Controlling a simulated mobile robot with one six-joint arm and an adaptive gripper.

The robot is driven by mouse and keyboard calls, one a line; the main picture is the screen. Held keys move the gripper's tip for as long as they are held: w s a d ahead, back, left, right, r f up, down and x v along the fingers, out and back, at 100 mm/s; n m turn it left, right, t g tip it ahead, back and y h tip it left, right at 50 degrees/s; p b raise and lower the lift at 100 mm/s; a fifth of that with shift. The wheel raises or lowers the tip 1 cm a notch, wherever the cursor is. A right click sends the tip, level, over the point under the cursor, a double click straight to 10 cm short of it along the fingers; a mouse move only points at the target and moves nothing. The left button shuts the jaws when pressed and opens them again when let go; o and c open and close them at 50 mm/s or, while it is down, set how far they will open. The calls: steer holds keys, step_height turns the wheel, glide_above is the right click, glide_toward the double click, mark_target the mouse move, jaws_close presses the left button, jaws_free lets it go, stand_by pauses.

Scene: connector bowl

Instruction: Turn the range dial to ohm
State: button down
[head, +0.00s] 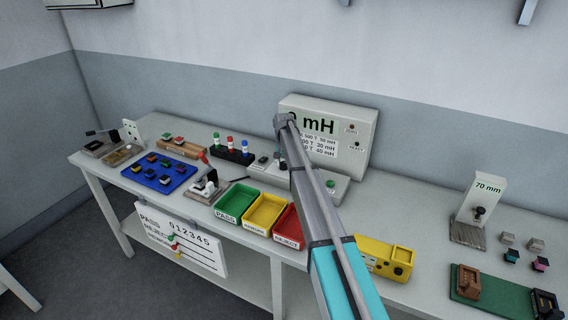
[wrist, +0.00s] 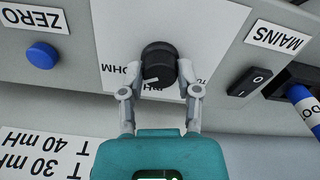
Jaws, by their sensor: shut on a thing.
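The range dial (wrist: 158,58) is a round black knob on the pale front panel of the meter, seen upside down in the wrist view. My gripper (wrist: 158,72) is shut on it, one finger on each side. In the head view, the meter's display board (head: 353,119) reads mH; my arm hides the dial and part of the reading.
In the head view, green (head: 222,217), yellow (head: 248,222) and red (head: 277,236) bins stand in front of the meter.

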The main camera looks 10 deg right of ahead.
mark_target(284, 163)
steer(key=shift+c, duration=1.5)
jaws_free()
steer(key=shift+n, duration=0.5)
steer(key=n, duration=0.4)
steer(key=shift+n, duration=0.4)
steer(key=n, duration=0.6)
step_height(284, 163, up, 14)
steer(key=p, duration=1.4)
steer(key=s+f+m+b, duration=0.1)
steer(key=s+f+b, duration=0.2)
steer(key=s, duration=0.8)
steer(key=s+f+m+b, duration=0.2)
steer(key=s+f+b, duration=0.2)
steer(key=s, duration=0.7)
steer(key=s+f+m+b, duration=0.2)
steer(key=s+f+b, duration=0.1)
steer(key=s, duration=0.8)
steer(key=shift+s+f, duration=0.15)
steer(key=shift+s, duration=0.05)
